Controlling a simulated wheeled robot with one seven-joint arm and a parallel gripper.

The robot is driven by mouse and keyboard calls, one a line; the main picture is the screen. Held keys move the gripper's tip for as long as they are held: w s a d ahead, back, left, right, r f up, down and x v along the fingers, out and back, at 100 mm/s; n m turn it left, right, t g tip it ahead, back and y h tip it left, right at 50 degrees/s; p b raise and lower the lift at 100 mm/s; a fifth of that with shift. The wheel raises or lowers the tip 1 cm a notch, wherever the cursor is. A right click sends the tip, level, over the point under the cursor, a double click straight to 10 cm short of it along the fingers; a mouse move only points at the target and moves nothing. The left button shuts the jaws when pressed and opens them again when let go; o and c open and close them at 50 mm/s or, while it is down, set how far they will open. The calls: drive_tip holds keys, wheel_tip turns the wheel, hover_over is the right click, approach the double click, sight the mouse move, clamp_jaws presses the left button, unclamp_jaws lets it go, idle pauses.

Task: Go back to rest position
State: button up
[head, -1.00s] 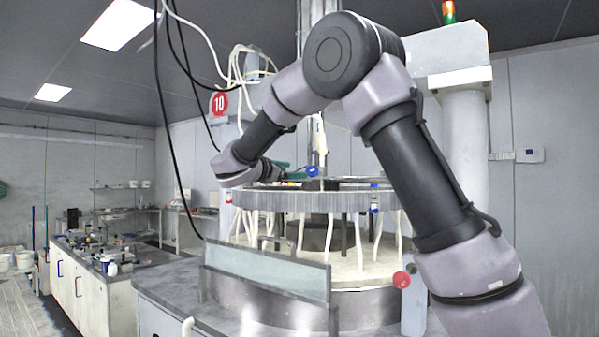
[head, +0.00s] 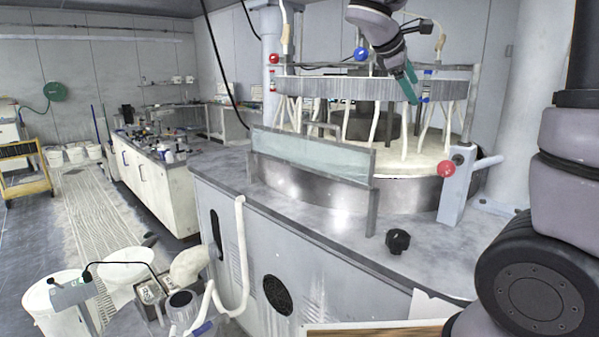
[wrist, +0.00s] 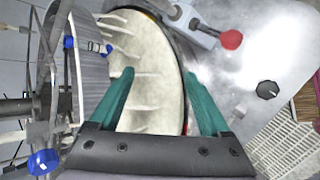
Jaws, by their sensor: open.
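My gripper (head: 411,84) has green fingers. In the head view it hangs at the upper right, in front of the rim of the round upper plate of the polishing machine (head: 330,87). In the wrist view the two green fingers of my gripper (wrist: 160,98) are spread wide with nothing between them. Below them shows the pale round lower platen (wrist: 155,75), with the machine's grey top beside it. My wrist hangs down from the top edge of the head view, and a thick part of my arm fills the right edge.
A red ball knob (head: 446,168) stands on a lever at the machine's right. A black knob (head: 397,240) sits on the grey top. A clear splash guard (head: 312,158) stands at the front. White buckets (head: 125,268) stand lower left. The floor aisle (head: 90,225) at left is open.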

drive_tip(key=s+a+f+m+y, duration=0.1)
drive_tip(key=s+f+m+y, duration=0.1)
drive_tip(key=s+m+y, duration=0.3)
drive_tip(key=s+a+f+m+t+y, duration=0.1)
drive_tip(key=s+m+y, duration=0.3)
drive_tip(key=s+m, duration=0.7)
drive_tip(key=shift+s+a+f+m+t+y, duration=0.35)
drive_tip(key=shift+s+a+f, duration=0.4)
drive_tip(key=shift+s, duration=2.2)
drive_tip(key=shift+r, duration=0.1)
